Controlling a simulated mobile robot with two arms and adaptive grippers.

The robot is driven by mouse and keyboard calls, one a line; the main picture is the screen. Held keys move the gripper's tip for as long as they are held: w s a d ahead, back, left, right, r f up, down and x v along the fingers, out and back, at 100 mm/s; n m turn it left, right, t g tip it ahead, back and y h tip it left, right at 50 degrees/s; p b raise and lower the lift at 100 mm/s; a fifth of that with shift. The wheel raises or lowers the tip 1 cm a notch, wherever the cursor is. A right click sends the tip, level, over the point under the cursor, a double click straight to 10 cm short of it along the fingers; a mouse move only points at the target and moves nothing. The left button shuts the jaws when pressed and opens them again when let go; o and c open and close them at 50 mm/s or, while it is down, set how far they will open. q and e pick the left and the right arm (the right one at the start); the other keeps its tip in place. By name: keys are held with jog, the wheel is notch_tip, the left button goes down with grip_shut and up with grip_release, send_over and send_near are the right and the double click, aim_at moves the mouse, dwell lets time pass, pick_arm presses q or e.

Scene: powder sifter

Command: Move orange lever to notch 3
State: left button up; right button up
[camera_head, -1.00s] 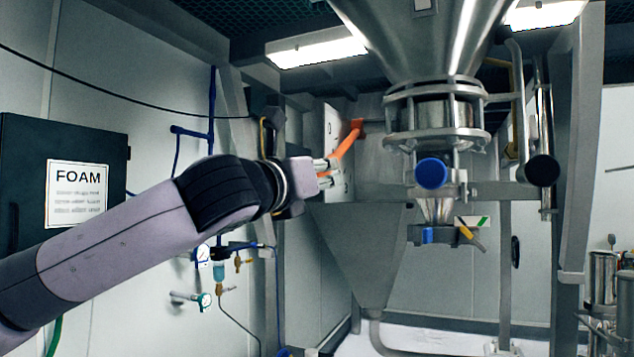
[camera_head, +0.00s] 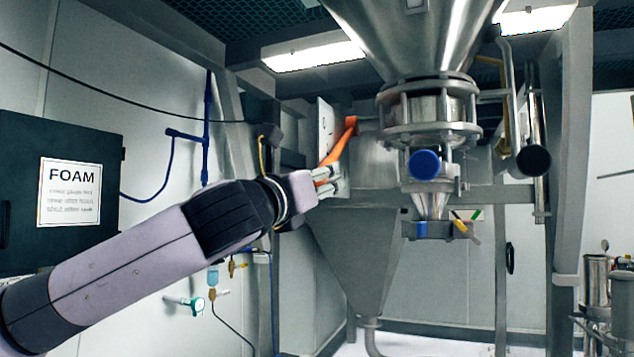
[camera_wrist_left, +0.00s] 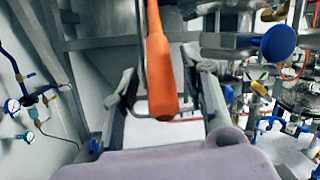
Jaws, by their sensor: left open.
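The orange lever (camera_head: 340,144) slants from its upper pivot end down and left, beside a pale upright plate (camera_head: 325,128) seen almost edge-on. Marks on the plate are too small to read, so I cannot tell the lever's notch. My left gripper (camera_head: 328,182) is at the lever's lower end, its fingers open. In the left wrist view the lever (camera_wrist_left: 160,66) hangs down between the two spread fingers, its rounded end towards my palm. I cannot tell whether either finger touches it. My right gripper does not show.
A steel hopper (camera_head: 415,30) with a clamp ring and a blue round knob (camera_head: 424,164) stands right of the lever. A dark FOAM cabinet (camera_head: 60,150) is at the left. Blue pipes (camera_head: 206,130) run along the left wall. A grey frame post (camera_head: 568,150) stands at the right.

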pick_arm(q)
jog(key=v, duration=1.2)
